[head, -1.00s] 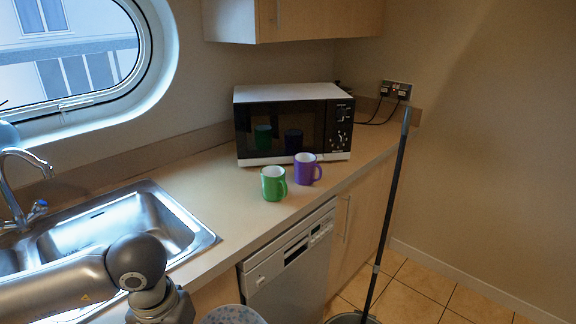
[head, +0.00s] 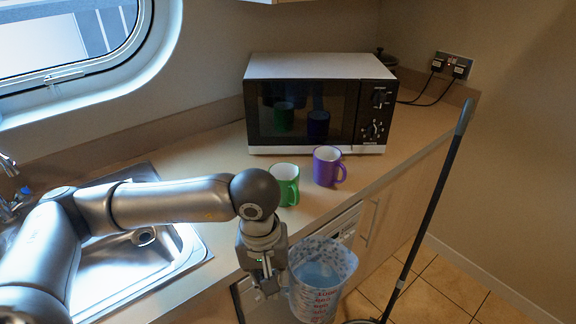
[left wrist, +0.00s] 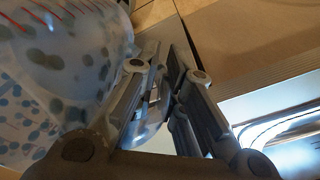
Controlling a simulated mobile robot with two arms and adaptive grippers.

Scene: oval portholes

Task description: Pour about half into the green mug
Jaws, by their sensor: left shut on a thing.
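A green mug (head: 286,183) stands upright on the counter in front of the microwave, partly behind my left arm in the head view. The jug also fills the left of the left wrist view (left wrist: 50,85), beside the gripper fingers (left wrist: 160,85). The jug is lower than the green mug and nearer to me. My right gripper is not in view.
A purple mug (head: 327,167) stands just right of the green mug. A microwave (head: 318,108) is behind both. The sink (head: 125,262) lies left, under my arm. A long-handled mop or broom (head: 433,200) leans at the right. A dishwasher (head: 345,225) is below the counter.

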